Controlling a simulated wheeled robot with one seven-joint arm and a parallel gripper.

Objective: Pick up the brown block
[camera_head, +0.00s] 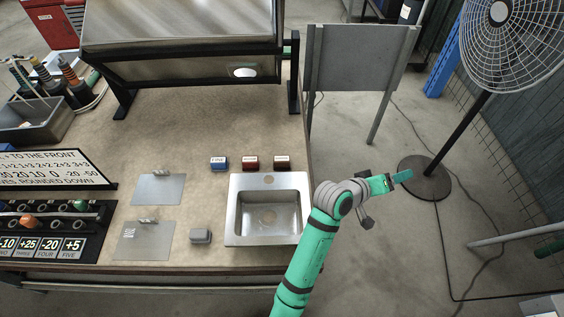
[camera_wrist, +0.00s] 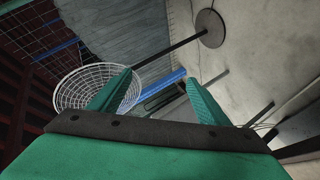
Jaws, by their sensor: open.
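A small dark brown block (camera_head: 282,163) with a pale label sits on the worktop behind the sink's back right corner. It is the rightmost of three labelled blocks in a row, beside a dark red block (camera_head: 251,163) and a blue block (camera_head: 219,163). My gripper (camera_head: 405,175) is out to the right, past the worktop's edge, over the floor and well apart from the brown block. In the wrist view my gripper (camera_wrist: 160,77) has its two green fingers spread with nothing between them. The brown block is not visible in the wrist view.
A metal sink (camera_head: 235,222) is set in the worktop (camera_head: 215,120) in front of the blocks. A grey block (camera_head: 201,236) and metal plates (camera_head: 158,189) lie to its left.

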